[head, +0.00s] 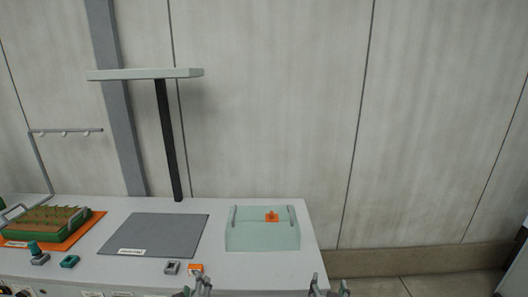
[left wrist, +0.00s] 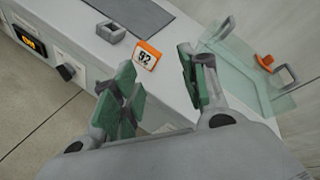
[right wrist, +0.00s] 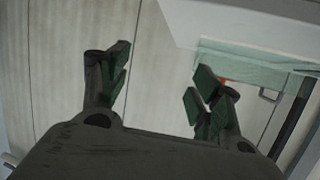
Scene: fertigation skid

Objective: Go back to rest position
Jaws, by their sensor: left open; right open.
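My left gripper (head: 198,288) shows at the bottom edge of the head view, in front of the bench's front edge. In the left wrist view its green-padded fingers (left wrist: 160,88) are apart with nothing between them. My right gripper (head: 330,288) is at the bottom edge of the head view, to the right of the bench corner. In the right wrist view its fingers (right wrist: 160,85) are spread and empty. Neither gripper appears to touch anything.
The white bench (head: 80,268) carries a seedling tray (head: 45,222) on an orange mat, a grey mat (head: 150,236), an orange-white tag (head: 196,269), small blocks and a clear lidded box (head: 262,240) with an orange piece. Open floor (head: 430,287) lies right of the bench.

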